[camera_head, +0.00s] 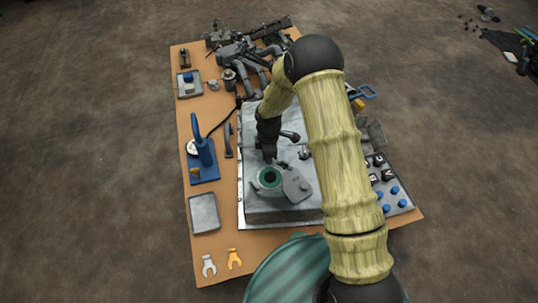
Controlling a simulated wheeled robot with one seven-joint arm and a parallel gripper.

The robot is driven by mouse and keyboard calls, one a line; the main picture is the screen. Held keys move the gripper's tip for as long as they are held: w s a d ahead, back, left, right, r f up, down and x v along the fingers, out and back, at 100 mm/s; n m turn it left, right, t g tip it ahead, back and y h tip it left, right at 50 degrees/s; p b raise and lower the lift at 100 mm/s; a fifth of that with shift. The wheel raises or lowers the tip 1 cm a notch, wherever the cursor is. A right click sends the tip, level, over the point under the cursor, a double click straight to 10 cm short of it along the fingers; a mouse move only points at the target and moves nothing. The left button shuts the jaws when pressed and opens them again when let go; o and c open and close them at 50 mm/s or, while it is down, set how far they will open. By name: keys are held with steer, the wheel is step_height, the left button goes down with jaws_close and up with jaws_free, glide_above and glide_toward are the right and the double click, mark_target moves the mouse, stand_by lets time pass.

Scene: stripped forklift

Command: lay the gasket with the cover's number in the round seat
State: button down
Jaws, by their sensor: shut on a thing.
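The round seat (261,187) is a grey raised ring on the metal block in the middle of the board. A dark green ring, which looks like the gasket (269,182), shows at its mouth around a dark centre. My gripper (270,160) points down at the back edge of this ring and is shut on it, as far as the small view shows. I cannot tell whether the ring lies flat in the seat or is just above it. A grey flat cover (297,187) lies right beside the seat. No number is legible at this size.
A panel with black-and-white marks and blue knobs (394,190) lies at right, partly behind my arm. A blue press (205,155) and an empty grey tray (204,213) stand at left. Engine parts (240,50) crowd the back.

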steer(key=shift+p, duration=0.35)
stand_by(0.6)
steer(key=c, duration=1.5)
jaws_free()
steer(key=shift+o, duration=0.2)
step_height(320, 180, up, 17)
steer(key=p, duration=0.8)
steer(key=shift+r, duration=0.15)
